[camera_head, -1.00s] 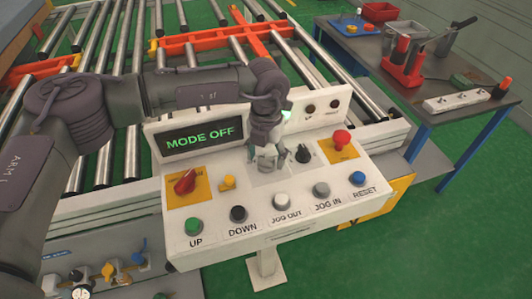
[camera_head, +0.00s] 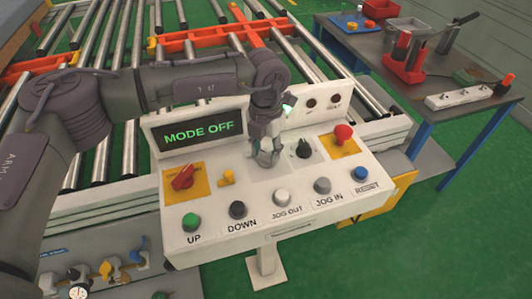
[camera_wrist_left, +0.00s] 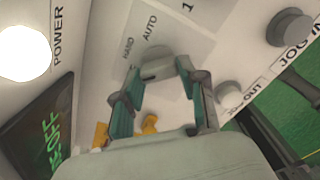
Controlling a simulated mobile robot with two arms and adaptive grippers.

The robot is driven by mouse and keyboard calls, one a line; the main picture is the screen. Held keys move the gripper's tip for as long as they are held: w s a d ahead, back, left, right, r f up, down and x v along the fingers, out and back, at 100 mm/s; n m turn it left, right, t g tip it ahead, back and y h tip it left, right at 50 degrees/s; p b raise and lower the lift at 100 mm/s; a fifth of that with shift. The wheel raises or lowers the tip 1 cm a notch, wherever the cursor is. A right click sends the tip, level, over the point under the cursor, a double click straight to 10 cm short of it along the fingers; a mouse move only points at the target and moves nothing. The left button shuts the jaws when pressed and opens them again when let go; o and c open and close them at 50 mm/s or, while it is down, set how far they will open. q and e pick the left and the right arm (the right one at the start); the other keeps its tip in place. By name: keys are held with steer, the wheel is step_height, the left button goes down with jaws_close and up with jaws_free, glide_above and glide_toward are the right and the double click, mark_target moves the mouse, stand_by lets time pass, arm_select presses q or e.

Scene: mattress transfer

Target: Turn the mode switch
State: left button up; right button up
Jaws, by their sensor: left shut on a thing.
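The light control panel (camera_head: 290,249) stands in front of the roller conveyor. Its dark display (camera_head: 186,145) reads MODE OFF in green. My left gripper (camera_head: 265,156) points down at the grey label plate (camera_head: 262,182) between the yellow button and the black knob. In the left wrist view, my left gripper (camera_wrist_left: 160,90) has its two fingers around a grey knob, the mode switch (camera_wrist_left: 156,64), beside the AUTO label. It is shut on this knob, which the gripper hides in the head view. The knob's exact angle is hard to tell. My right gripper is not in view.
Several push buttons line the front. A dark workbench (camera_head: 440,103) stands at the right.

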mark_target(266, 153)
arm_select(q)
steer(key=m+b, duration=0.4)
steer(key=shift+w+f, duration=0.1)
steer(key=shift+f, duration=0.1)
steer(key=shift+r+m+b, duration=0.15)
steer(key=shift+m+b, duration=0.85)
steer(key=shift+m, duration=0.2)
steer(key=shift+r+m+b, duration=0.1)
steer(key=shift+m+b, duration=0.35)
steer(key=shift+m, duration=0.35)
steer(key=o, duration=1.1)
steer(key=shift+a, duration=0.1)
steer(key=shift+o, duration=0.2)
steer(key=shift+r, duration=0.15)
step_height(266, 153, up, 12)
steer(key=shift+f, duration=0.2)
